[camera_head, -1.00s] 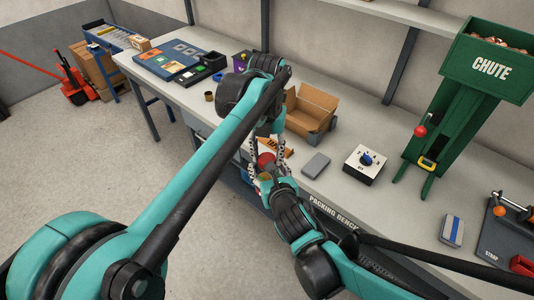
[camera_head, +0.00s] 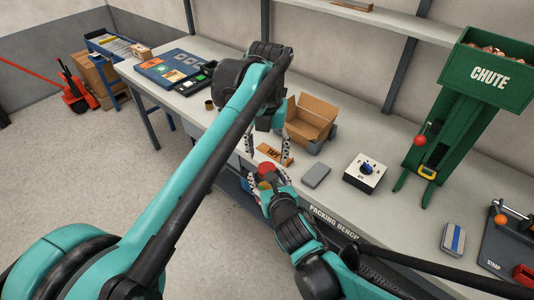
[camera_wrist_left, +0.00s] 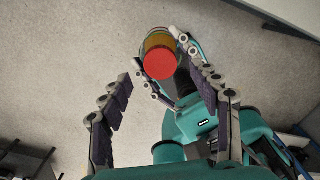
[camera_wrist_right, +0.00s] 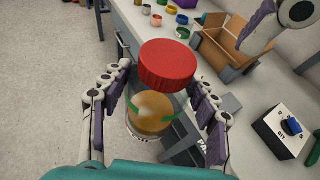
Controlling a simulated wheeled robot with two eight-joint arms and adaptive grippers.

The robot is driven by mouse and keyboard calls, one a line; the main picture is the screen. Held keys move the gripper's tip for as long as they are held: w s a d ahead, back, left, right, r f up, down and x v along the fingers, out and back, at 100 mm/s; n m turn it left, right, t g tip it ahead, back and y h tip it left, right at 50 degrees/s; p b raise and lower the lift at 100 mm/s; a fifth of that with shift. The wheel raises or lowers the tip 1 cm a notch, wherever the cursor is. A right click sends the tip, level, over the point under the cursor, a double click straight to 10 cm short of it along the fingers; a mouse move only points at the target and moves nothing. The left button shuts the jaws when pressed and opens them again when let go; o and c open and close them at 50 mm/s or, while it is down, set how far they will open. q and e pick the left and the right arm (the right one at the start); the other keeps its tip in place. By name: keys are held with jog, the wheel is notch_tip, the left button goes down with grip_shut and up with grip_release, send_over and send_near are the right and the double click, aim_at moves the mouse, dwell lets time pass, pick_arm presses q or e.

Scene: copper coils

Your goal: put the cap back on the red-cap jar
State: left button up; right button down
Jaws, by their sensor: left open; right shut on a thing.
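The jar (camera_wrist_right: 150,115) is clear with amber contents, held roughly upright in front of the bench. Its red cap (camera_wrist_right: 167,64) sits on top; I cannot tell whether it is threaded on. The cap also shows in the head view (camera_head: 266,169) and from above in the left wrist view (camera_wrist_left: 161,64). My right gripper (camera_head: 267,180) is shut on the jar, fingers on both sides of its body below the cap. My left gripper (camera_head: 268,148) is open and empty above the cap, its fingers apart from it. The lower jar is partly hidden by the right fingers.
The packing bench (camera_head: 400,225) runs behind the grippers. The green chute (camera_head: 450,110) stands right.

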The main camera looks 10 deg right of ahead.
pick_arm(q)
jog(key=shift+c, duration=0.4)
jog(key=n, duration=0.5)
jog(key=shift+r, duration=0.15)
jog(key=n, duration=0.4)
jog(key=shift+r+n, duration=0.2)
jog(key=shift+n, duration=0.2)
jog(key=n, duration=0.4)
jog(key=shift+r+n, duration=0.15)
jog(key=shift+n, duration=0.25)
jog(key=n, duration=0.7)
jog(key=shift+r, duration=0.25)
jog(key=n, duration=0.4)
jog(key=shift+r+n, duration=0.2)
jog(key=shift+n, duration=0.2)
jog(key=n, duration=0.7)
jog(key=shift+r, duration=0.25)
jog(key=n, duration=0.4)
jog(key=shift+r+n, duration=0.15)
jog(key=shift+n, duration=0.25)
jog(key=n, duration=0.5)
jog(key=shift+s+r+n, duration=0.1)
jog(key=shift+r+n, duration=0.1)
jog(key=shift+n, duration=0.1)
